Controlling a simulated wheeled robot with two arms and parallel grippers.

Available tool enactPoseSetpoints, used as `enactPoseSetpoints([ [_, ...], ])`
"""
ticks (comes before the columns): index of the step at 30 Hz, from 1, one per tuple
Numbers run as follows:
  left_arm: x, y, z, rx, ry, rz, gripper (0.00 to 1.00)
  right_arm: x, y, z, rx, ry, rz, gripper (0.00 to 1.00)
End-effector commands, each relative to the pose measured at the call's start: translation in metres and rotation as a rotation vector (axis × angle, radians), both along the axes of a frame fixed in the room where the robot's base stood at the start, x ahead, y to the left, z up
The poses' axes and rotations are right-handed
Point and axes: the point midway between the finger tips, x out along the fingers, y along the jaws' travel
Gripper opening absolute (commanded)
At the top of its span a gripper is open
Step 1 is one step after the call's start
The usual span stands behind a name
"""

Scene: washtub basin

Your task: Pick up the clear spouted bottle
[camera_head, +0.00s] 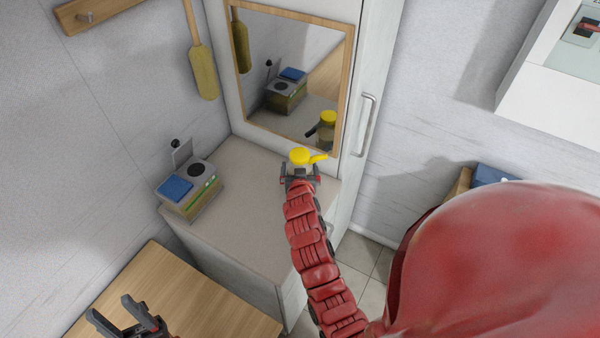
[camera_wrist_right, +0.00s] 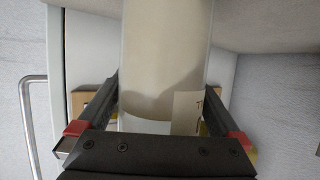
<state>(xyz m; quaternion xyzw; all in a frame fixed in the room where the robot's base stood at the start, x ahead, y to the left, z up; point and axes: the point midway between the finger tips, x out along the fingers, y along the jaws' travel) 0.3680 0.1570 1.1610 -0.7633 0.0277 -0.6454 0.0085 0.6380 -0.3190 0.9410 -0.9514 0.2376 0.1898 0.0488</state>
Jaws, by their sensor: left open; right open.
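The clear spouted bottle has a yellow cap and spout (camera_head: 302,157), which shows over my right gripper on the counter near the mirror. Its body is mostly hidden there by the gripper. In the right wrist view the pale, see-through bottle body (camera_wrist_right: 165,60) with a label stands between the fingers of my right gripper (camera_wrist_right: 160,112). The right gripper (camera_head: 300,176) is open around the bottle; I cannot tell whether a finger touches it. My left gripper (camera_head: 112,310) is open and empty above the wooden surface at lower left.
A grey counter (camera_head: 258,225) holds a box with a blue pad (camera_head: 175,189) and a dark round opening at its left. A wood-framed mirror (camera_head: 293,75) stands behind the bottle. A tall cabinet with a handle (camera_head: 365,125) is to the right. A wooden tabletop (camera_head: 190,297) lies at front left.

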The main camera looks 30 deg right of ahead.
Motion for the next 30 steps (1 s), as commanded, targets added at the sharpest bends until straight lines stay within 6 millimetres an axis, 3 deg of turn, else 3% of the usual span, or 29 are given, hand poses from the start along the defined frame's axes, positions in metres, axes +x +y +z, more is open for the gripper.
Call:
enactPoseSetpoints([
  [2,0.000,0.000,0.000,0.000,0.000,0.000,0.50,0.000,0.000,0.000,0.000,0.000,0.000,0.98],
  [16,0.000,0.000,0.000,0.000,0.000,0.000,0.50,0.000,0.000,0.001,-0.001,-0.003,0.000,0.14],
  [30,0.000,0.000,-0.012,0.000,0.000,0.000,0.50,0.001,0.000,0.015,-0.002,-0.008,0.001,0.14],
])
